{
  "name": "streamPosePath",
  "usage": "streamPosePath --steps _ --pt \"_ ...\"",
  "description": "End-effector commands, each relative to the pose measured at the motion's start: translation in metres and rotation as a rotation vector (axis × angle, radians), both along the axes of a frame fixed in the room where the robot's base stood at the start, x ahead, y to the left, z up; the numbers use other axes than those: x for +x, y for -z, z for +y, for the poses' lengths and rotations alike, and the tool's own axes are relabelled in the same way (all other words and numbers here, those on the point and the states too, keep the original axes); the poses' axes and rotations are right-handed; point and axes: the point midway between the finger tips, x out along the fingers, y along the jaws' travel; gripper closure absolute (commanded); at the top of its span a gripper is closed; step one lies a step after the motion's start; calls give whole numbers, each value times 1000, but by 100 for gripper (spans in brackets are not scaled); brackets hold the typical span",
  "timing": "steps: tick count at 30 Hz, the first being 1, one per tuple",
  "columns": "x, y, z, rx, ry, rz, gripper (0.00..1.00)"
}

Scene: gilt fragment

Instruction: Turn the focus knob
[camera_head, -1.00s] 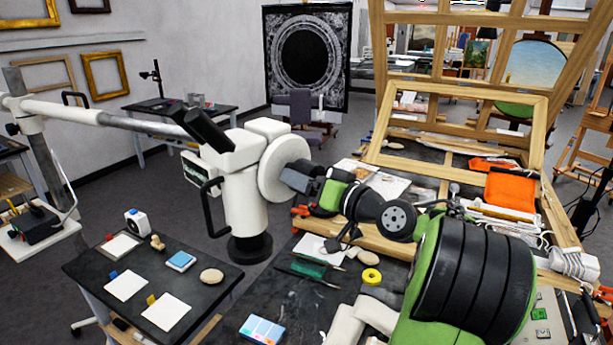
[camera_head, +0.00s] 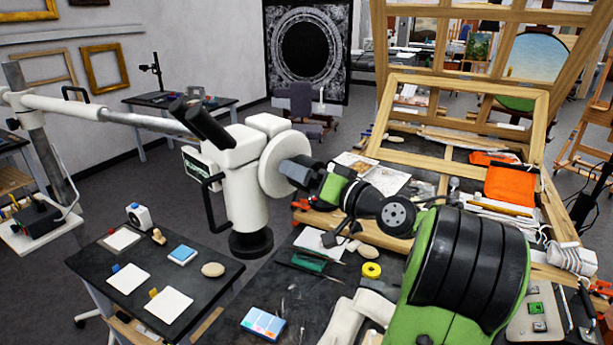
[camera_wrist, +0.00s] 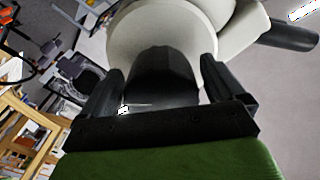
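In the wrist view the knob (camera_wrist: 165,75) looks dark and stands between the two fingers of my gripper (camera_wrist: 163,88). The pale disc (camera_wrist: 140,30) is behind it. Narrow pale gaps seem to show between the knob and each finger, so my gripper looks open around it. In the head view my gripper (camera_head: 314,178) reaches the knob from the right; its far finger is hidden.
The microscope hangs from a white boom (camera_head: 110,114) and has two black eyepieces (camera_head: 208,124). A dark side table (camera_head: 222,286) with cards and small items is below left. A workbench (camera_head: 300,300) with tools, a yellow tape roll (camera_head: 371,270) and wooden frames lies below and right.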

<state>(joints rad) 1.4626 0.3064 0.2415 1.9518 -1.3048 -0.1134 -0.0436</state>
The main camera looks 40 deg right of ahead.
Motion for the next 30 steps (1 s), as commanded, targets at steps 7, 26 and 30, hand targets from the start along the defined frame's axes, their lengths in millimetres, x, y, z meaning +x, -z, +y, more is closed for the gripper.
streamPosePath --steps 7,26,30 --pt "0 0 0 -1 0 0 3" --pt "-91 -1 -8 4 6 -1 3" --pt "-110 -3 -8 1 5 -2 3"
